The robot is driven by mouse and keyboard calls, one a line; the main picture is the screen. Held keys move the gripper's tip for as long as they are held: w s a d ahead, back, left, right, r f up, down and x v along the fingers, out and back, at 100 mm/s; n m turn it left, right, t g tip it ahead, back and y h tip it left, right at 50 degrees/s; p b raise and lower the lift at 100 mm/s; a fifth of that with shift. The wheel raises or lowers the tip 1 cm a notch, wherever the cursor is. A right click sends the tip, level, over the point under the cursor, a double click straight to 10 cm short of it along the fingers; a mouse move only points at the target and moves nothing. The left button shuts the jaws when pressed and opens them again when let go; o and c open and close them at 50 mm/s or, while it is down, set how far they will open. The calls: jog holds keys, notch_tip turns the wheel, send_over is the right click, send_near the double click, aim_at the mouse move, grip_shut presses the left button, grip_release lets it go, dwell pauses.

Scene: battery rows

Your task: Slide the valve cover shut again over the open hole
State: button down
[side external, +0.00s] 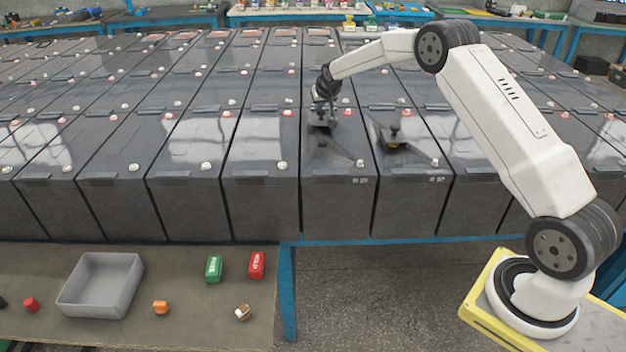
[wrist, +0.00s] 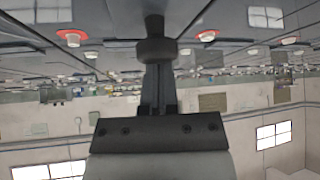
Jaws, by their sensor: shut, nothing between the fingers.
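My gripper (side external: 325,100) is over the front battery (side external: 336,212) right of the picture's middle, fingers pointing down. Its fingers are shut, and they show at the middle of the wrist view (wrist: 156,85). A small dark piece (side external: 320,128), which looks like a valve cover, lies on that battery's top right under the fingertips. I cannot tell whether the fingers touch it. In the wrist view a dark round knob (wrist: 155,50) shows at the fingertips. No open hole can be made out there; my gripper covers part of the spot.
Batteries stand packed in rows with small white and red caps. A grey tray (side external: 100,290), a green box (side external: 213,268) and a red box (side external: 257,265) are on the front bench.

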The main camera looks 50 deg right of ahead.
aim_at(321, 122)
jog(key=shift+s+a, duration=0.1)
jog(key=shift+s, duration=0.05)
dwell(0.4)
jog(key=shift+s+a, duration=3.3)
jog(key=shift+s+a+f, duration=0.1)
jog(key=shift+s+a, duration=0.1)
jog(key=shift+s, duration=0.05)
jog(key=shift+f, duration=0.1)
jog(key=shift+w, duration=0.1)
jog(key=shift+w+d+r, duration=0.1)
jog(key=shift+w+d, duration=0.25)
jog(key=shift+w, duration=0.3)
jog(key=shift+w+d+r, duration=0.15)
jog(key=shift+w+d, duration=0.2)
jog(key=shift+w, duration=0.25)
jog(key=shift+w+d+r, duration=0.1)
jog(key=shift+w+d, duration=0.25)
jog(key=shift+w, duration=0.3)
jog(key=v, duration=1)
